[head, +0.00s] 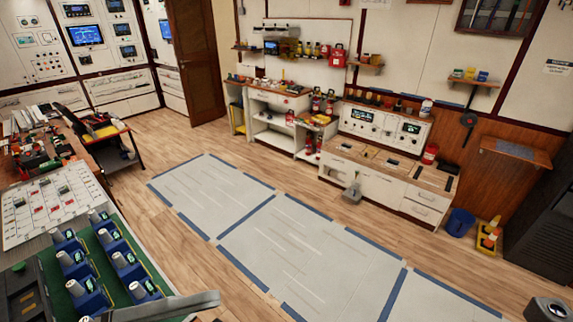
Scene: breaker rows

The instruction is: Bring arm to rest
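Rows of blue breakers (85,267) with pale, green-marked tops stand on a green board (60,285) at the lower left of the head view. Neither gripper can be made out in this view. A grey bar (170,308) crosses the bottom edge in front of the board. I cannot tell what it belongs to. A grey and black rounded part (548,309) shows at the bottom right corner, cut off by the edge.
A white panel with red marks (48,205) lies behind the breakers, beside a cluttered bench (95,178). Floor mats (300,255) with blue borders fill the open middle. White cabinets (375,175), a blue bin (460,222) and a yellow wet-floor sign (489,238) stand beyond.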

